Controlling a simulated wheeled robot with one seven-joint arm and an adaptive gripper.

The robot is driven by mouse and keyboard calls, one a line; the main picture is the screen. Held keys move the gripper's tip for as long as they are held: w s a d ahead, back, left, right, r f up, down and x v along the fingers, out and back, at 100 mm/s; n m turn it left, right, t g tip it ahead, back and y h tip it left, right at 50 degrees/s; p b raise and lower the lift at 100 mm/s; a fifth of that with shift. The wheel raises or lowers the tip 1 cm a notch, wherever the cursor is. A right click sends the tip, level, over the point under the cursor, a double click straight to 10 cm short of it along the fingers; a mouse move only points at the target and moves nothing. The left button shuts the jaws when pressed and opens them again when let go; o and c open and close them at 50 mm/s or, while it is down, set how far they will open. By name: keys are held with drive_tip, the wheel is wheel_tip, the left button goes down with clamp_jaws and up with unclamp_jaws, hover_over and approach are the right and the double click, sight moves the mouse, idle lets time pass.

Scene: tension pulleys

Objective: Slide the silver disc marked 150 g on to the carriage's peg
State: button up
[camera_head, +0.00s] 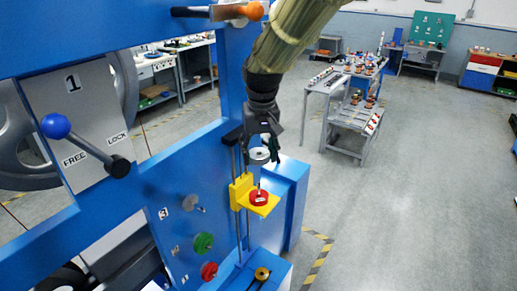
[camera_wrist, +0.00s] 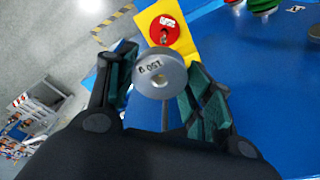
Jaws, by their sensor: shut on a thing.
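The silver disc (camera_wrist: 152,76) marked 150 g, with a hole at its centre, is held in my gripper (camera_wrist: 160,85) between green finger pads. In the head view my gripper (camera_head: 264,147) holds the silver disc (camera_head: 259,156) above the yellow carriage (camera_head: 242,190). The carriage's peg (camera_head: 259,186) stands upright, with a red disc (camera_head: 258,197) around its base. The disc is apart from the peg and above it. In the wrist view the red disc (camera_wrist: 164,31) lies on the yellow carriage (camera_wrist: 186,45), beyond the silver disc.
The carriage sits on vertical rods on the blue frame (camera_head: 150,190). Left of it, grey (camera_head: 189,202), green (camera_head: 203,243) and red (camera_head: 209,270) discs are on the panel. A lever with a blue knob (camera_head: 55,126) is at left. Open floor lies at right.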

sight(260, 186)
drive_tip(key=shift+s+f+b, duration=0.3)
drive_tip(key=shift+f+b, duration=0.05)
drive_tip(key=shift+f, duration=0.15)
drive_tip(key=shift+w+f+b, duration=0.25)
drive_tip(key=shift+f+b, duration=0.5)
drive_tip(key=shift+f, duration=0.3)
drive_tip(key=shift+s+f+b, duration=0.15)
drive_tip(key=shift+f+b, duration=0.6)
drive_tip(key=shift+f, duration=0.1)
drive_tip(key=shift+f+b, duration=0.55)
drive_tip(key=shift+f, duration=0.25)
drive_tip(key=shift+s+f, duration=0.1)
drive_tip(key=shift+f, duration=0.05)
drive_tip(key=shift+p, duration=0.7)
drive_tip(key=shift+f+b, duration=0.55)
drive_tip(key=shift+f, duration=2.5)
idle(0.7)
drive_tip(key=o, duration=1.2)
